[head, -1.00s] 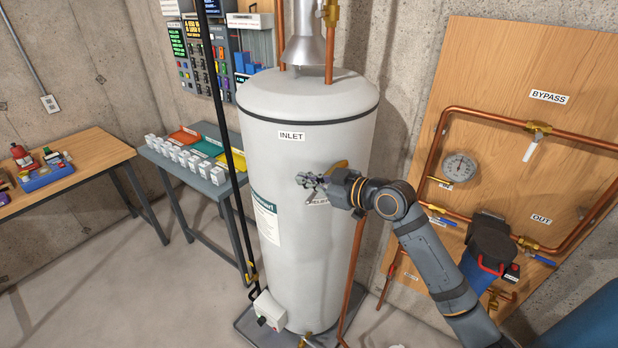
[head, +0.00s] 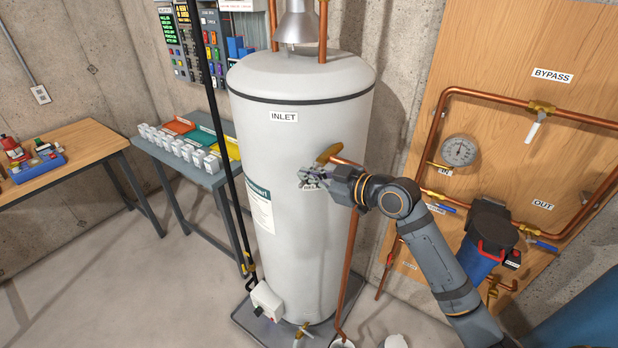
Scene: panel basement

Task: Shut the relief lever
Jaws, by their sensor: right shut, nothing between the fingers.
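The relief valve (head: 328,153) is a brass fitting on the front right of the white tank (head: 290,222), with a copper discharge pipe leaving to its right. Its small RELIEF label (head: 311,188) sits below it, partly covered by my gripper. I cannot make out the lever apart from the fingers and fitting. My right gripper (head: 311,178) is shut and empty, its fingertips close to the tank wall just below and left of the brass fitting. Whether it touches the lever cannot be told. My left gripper is not in view.
A plywood panel (head: 500,70) with copper pipes, a gauge (head: 459,151) and a blue filter (head: 485,245) stands at right. A grey table (head: 210,183) with trays is left of the tank. A black vertical pole (head: 218,120) runs before the tank's left side. Floor at left is clear.

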